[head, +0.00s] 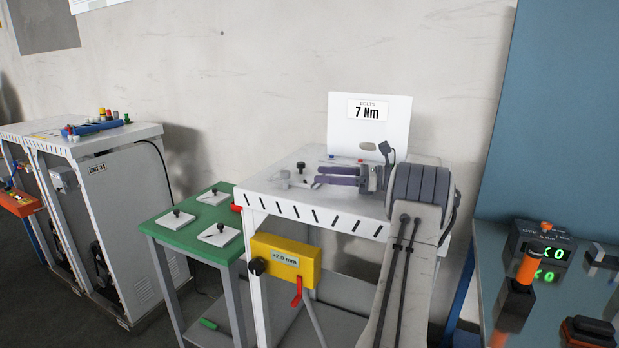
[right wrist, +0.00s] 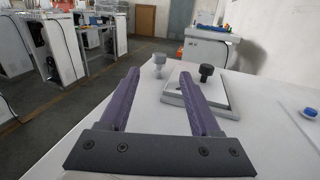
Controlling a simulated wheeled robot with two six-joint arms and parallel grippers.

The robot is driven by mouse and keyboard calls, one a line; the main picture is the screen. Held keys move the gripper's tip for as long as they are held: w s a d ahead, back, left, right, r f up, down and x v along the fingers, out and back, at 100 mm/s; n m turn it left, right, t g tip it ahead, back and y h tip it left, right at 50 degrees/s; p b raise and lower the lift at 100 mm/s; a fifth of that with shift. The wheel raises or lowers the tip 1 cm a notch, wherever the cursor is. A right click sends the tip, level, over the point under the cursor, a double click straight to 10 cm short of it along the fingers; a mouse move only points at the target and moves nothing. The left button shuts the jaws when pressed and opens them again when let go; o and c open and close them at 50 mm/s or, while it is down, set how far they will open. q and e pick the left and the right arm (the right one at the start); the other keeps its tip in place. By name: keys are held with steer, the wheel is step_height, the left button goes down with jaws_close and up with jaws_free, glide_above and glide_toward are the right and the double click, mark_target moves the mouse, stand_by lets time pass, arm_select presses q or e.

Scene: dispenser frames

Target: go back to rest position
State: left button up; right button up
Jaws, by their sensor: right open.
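My right gripper (head: 318,176) is over the white dispenser-frame table (head: 265,190), its purple fingers pointing left. In the right wrist view the fingers (right wrist: 155,85) are spread apart with nothing between them. Beyond the fingertips stand a grey knob (right wrist: 159,62) and a black knob (right wrist: 206,73) on a small square plate (right wrist: 230,108); the right finger overlaps part of the plate in that view. Whether it touches the plate cannot be told. My left gripper does not show in either view.
A white sign reading 7 Nm (head: 369,130) stands at the table's back. A yellow box marked +2.0 mm (head: 288,262) hangs on its front. A green table (head: 190,228) with several white plates is at left. A blue-framed bench with a green display (head: 545,252) is at right.

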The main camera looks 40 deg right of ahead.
steer(key=shift+s+d, duration=0.35)
steer(key=shift+s, duration=0.1)
steer(key=shift+r, duration=0.1)
